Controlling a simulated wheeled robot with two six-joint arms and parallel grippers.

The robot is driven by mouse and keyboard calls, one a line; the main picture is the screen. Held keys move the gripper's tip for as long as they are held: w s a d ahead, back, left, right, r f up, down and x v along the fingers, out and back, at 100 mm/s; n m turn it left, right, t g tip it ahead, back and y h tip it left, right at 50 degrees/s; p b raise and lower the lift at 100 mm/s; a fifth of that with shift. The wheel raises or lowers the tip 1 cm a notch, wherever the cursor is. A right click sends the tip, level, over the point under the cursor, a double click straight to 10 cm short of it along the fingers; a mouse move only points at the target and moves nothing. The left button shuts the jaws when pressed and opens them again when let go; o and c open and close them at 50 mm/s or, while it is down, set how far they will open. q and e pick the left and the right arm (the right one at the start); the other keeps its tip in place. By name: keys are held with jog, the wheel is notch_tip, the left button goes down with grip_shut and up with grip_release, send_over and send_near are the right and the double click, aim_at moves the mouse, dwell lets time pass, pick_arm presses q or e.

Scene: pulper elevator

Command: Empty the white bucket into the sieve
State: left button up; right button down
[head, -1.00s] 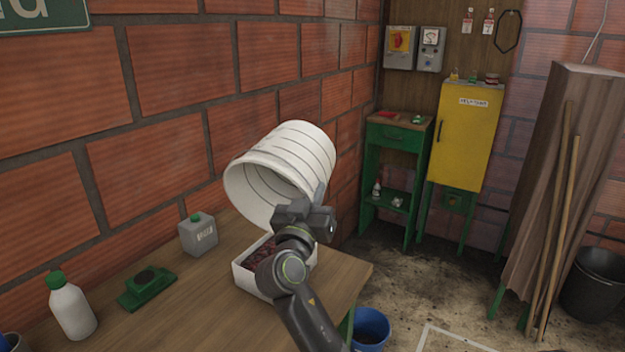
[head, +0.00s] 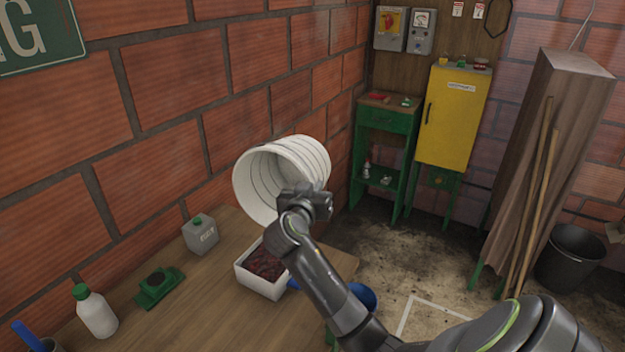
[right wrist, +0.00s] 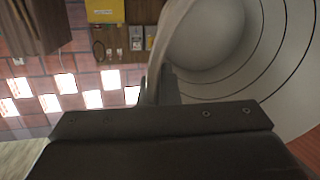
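The white bucket (head: 315,158) is held in the air on its side, above the far end of the table. Its mouth faces left and towards me, and the inside that shows looks bare. My right gripper (head: 307,198) is shut on the bucket's rim. The right wrist view shows the bucket's ringed inside (right wrist: 235,75) close up beside the gripper. Below it, a white rectangular box (head: 258,284) holds dark red pieces; it may be the sieve, but I see no mesh. My left gripper is out of view.
The wooden table (head: 205,300) also bears a grey canister (head: 201,236), a green device (head: 158,288) and a white bottle (head: 96,312). The brick wall (head: 160,130) stands close behind. A blue bucket (head: 364,296) is partly hidden by my right arm.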

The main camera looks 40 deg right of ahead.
jog(key=w+d+r+g+y+p, duration=0.1)
jog(key=y+p, duration=0.1)
jog(key=p, duration=0.2)
jog(key=w+d+r+g+y+p, duration=0.1)
jog(key=d+y+p, duration=0.1)
jog(key=p, duration=0.2)
jog(key=d+r+g+y+p, duration=0.2)
jog(key=p, duration=0.2)
jog(key=shift+w+m+p, duration=0.3)
jog(key=shift+w+p, duration=0.1)
notch_tip(320, 180, down, 6)
jog(key=g+y, duration=0.4)
jog(key=y, duration=0.3)
jog(key=shift+w+d+m+g+y, duration=0.25)
jog(key=shift+d+m+g+y, duration=0.05)
jog(key=shift+d+y, duration=0.1)
jog(key=shift+f, duration=0.1)
